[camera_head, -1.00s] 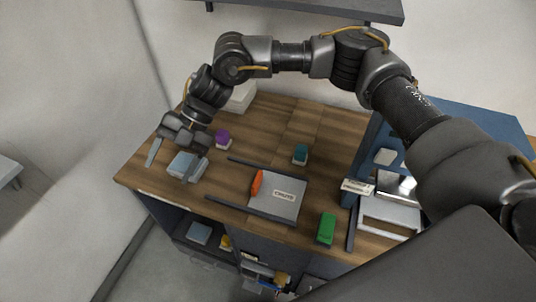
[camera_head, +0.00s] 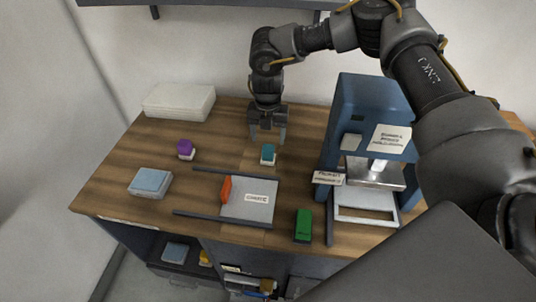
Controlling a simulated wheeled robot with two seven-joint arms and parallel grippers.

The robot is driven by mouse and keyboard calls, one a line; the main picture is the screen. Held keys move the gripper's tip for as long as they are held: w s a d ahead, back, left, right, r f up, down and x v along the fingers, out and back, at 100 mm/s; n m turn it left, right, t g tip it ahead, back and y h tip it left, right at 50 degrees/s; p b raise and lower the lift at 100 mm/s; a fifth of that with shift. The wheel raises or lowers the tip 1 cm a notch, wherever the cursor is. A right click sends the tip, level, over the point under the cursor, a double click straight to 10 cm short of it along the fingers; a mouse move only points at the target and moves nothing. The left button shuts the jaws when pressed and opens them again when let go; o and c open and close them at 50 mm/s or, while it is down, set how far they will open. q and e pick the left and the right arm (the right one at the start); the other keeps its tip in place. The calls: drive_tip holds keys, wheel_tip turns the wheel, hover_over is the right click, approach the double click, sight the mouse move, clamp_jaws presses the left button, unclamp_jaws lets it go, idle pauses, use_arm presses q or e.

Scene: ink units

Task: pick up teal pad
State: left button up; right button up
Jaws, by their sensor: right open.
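The teal pad (camera_head: 268,152) is a small teal block with a pale lower part. It stands on the wooden worktop, just behind the grey plate. My right gripper (camera_head: 267,136) is open, with its fingers pointing down. In the picture it is right above and behind the teal pad, one finger to each side; I cannot tell the exact gap. Nothing shows between the fingers. My left gripper is not in view.
A purple-topped piece (camera_head: 185,148) and a light blue block (camera_head: 150,183) stand to the left. A grey plate (camera_head: 249,201) with an orange piece (camera_head: 225,190) lies between dark rails. A green block (camera_head: 303,225) and a blue press (camera_head: 345,120) stand right. A white box (camera_head: 180,103) is at the back.

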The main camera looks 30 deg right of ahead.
sight(268, 148)
wheel_tip(268, 148, down, 3)
drive_tip(key=shift+d+r, duration=0.15)
drive_tip(key=shift+r, duration=0.05)
drive_tip(key=shift+f, duration=0.45)
drive_tip(key=shift+f+p, duration=0.3)
drive_tip(key=shift+p, duration=0.3)
wheel_tip(268, 148, down, 4)
drive_tip(key=shift+r+p, duration=0.15)
drive_tip(key=shift+p, duration=0.65)
drive_tip(key=shift+a+f, duration=0.2)
drive_tip(key=shift+f, duration=0.25)
drive_tip(key=c, duration=1.1)
wheel_tip(268, 148, up, 9)
drive_tip(key=b, duration=0.2)
drive_tip(key=shift+f+b, duration=0.1)
drive_tip(key=shift+b, duration=0.25)
drive_tip(key=shift+r, duration=0.65)
